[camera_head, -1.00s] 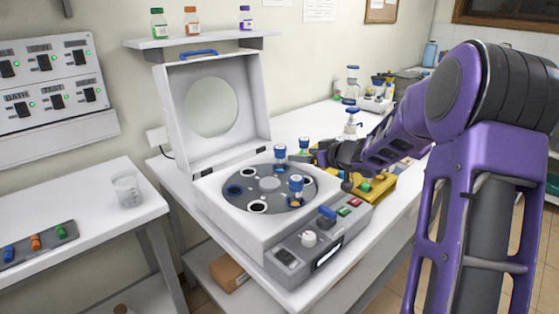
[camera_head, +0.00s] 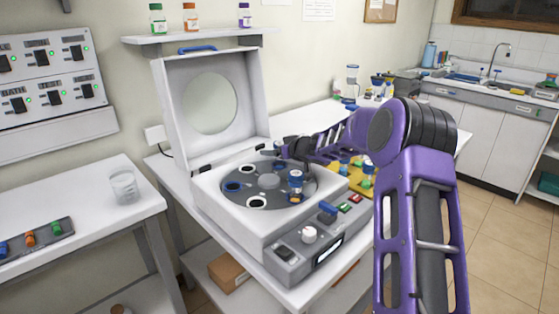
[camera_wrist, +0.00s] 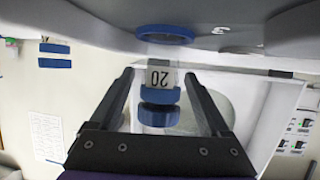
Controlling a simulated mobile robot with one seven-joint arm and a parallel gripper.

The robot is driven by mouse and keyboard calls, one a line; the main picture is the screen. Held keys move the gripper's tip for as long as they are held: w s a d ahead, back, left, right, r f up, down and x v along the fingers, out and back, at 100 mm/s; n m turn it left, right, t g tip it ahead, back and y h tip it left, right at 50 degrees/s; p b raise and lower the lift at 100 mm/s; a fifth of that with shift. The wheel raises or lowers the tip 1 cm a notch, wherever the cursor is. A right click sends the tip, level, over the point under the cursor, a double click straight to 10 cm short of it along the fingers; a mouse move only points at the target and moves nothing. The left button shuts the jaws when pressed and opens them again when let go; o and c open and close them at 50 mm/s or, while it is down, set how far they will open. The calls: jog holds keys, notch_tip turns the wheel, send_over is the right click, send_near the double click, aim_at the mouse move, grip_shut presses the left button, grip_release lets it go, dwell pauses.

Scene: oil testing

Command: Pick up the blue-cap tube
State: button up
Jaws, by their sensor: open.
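The open centrifuge (camera_head: 300,225) has a grey rotor with ringed holes. One blue-cap tube (camera_head: 296,180) stands upright at the rotor's front right. My gripper (camera_head: 284,152) is over the rotor's back right edge, where it hides what stands there. In the wrist view my gripper (camera_wrist: 158,77) is open. Its two fingers stand on either side of a blue-cap tube (camera_wrist: 160,95) labelled 20, with visible gaps. That tube appears upside down, below a blue-ringed hole (camera_wrist: 165,35). Another blue-capped piece (camera_wrist: 54,55) shows at the left.
The raised lid (camera_head: 210,100) stands behind the rotor. A yellow rack (camera_head: 352,178) with blue and green caps is right of the centrifuge, close under my arm. A beaker (camera_head: 124,186) and a capped-tube tray (camera_head: 30,242) are on the left table.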

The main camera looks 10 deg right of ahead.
jog(key=shift+w+a+f, duration=0.1)
jog(key=shift+w, duration=0.2)
jog(key=shift+c, duration=0.2)
grip_shut()
